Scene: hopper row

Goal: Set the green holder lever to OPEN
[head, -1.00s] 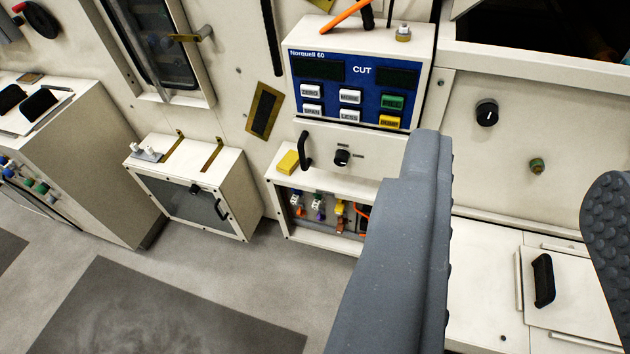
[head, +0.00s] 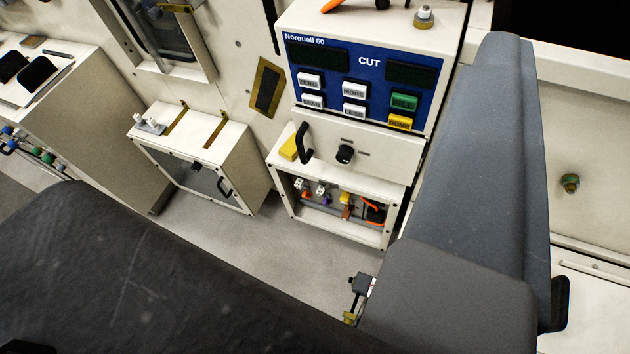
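I cannot pick out a green holder lever in this view. One grey finger of my gripper (head: 490,120) rises large on the right, in front of the Norquell unit's right side and the wall. The opposite finger is not visible, so the opening does not show. I see nothing held.
The Norquell 60 unit (head: 365,75) stands above an open-fronted box (head: 335,230) with coloured fittings. A low cabinet (head: 200,160) stands to its left. Grey floor (head: 270,255) is clear between. A large dark surface (head: 150,275) fills the lower left. A small fitting (head: 358,288) is partly hidden.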

